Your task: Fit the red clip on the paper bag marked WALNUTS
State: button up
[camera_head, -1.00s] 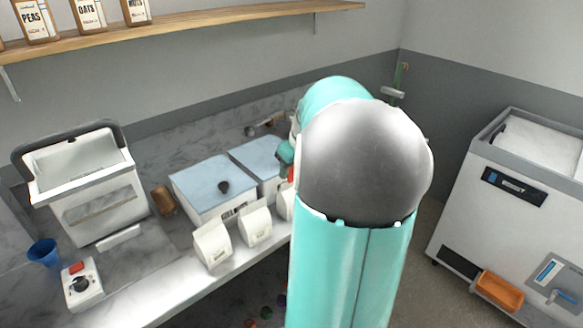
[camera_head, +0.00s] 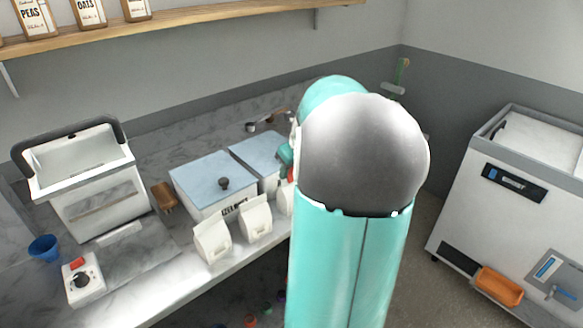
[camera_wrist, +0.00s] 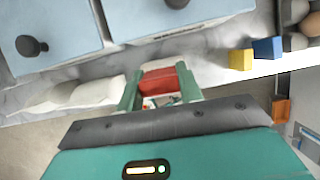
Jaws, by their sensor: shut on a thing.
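The red clip (camera_wrist: 160,80) sits between the two green fingers of my gripper (camera_wrist: 159,90) in the wrist view, and the gripper is shut on it. A bit of red (camera_head: 291,175) shows beside my arm in the head view, just above the rightmost paper bag (camera_head: 286,199). Two more white paper bags stand to its left, the left one (camera_head: 212,241) and the middle one (camera_head: 256,222). White bags (camera_wrist: 88,92) also show left of the gripper in the wrist view. No name on any bag can be read. My arm hides part of the rightmost bag, and whether the clip touches it cannot be told.
Blue-lidded bins (camera_head: 213,182) stand behind the bags on the marble counter. A yellow block (camera_wrist: 240,60) and a blue block (camera_wrist: 267,48) lie right of the gripper. A white caddy (camera_head: 95,195), a blue cup (camera_head: 43,248) and a switch box (camera_head: 83,281) are at left.

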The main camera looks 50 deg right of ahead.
jog(key=o, duration=1.9)
jog(key=shift+r, duration=0.3)
jog(key=shift+r, duration=0.3)
jog(key=shift+r, duration=0.7)
jog(key=shift+r, duration=3.2)
